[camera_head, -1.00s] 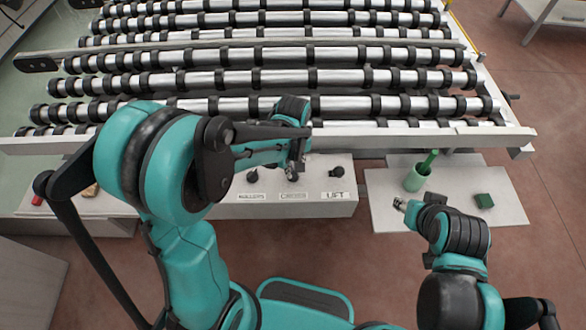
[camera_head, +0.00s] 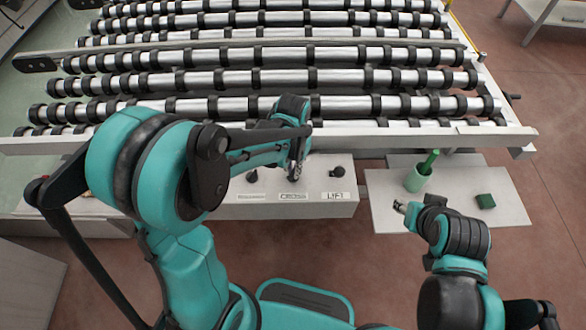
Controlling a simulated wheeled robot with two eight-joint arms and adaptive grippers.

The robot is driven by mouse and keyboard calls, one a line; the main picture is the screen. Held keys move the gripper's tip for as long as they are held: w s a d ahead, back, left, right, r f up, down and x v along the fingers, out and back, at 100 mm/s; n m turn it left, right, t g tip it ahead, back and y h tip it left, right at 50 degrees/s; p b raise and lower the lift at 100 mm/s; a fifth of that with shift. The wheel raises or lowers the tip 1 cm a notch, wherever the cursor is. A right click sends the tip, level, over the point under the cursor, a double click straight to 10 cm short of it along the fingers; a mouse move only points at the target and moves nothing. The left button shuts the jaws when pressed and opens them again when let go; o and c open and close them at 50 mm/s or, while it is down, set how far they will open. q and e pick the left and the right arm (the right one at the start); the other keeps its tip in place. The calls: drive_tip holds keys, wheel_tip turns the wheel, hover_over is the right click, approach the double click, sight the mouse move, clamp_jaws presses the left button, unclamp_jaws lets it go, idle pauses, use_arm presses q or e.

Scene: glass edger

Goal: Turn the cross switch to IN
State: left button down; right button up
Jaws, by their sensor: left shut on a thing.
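The control panel (camera_head: 322,209) is a pale box below the front of the roller bed, with black knobs and labels along it. The cross switch (camera_head: 292,179) is the middle knob, above the label CROSS (camera_head: 293,196), and is mostly hidden by my gripper. My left gripper (camera_head: 294,173) comes down from above and is shut on the cross switch. Which way the switch points cannot be made out. My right gripper (camera_head: 399,206) is at the right, over the front of the side shelf, away from the panel; its fingers are too small to read.
The lift knob (camera_head: 337,172) is just right of my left gripper, and another knob (camera_head: 252,175) is to its left. A side shelf (camera_head: 385,190) holds a green cup (camera_head: 416,179) with a green stick and a dark green block (camera_head: 485,201). Rollers (camera_head: 300,105) lie behind.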

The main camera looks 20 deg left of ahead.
use_arm(q)
drive_tip(key=shift+m, duration=0.7)
drive_tip(key=c, duration=1.6)
unclamp_jaws()
wheel_tip(320, 180, up, 12)
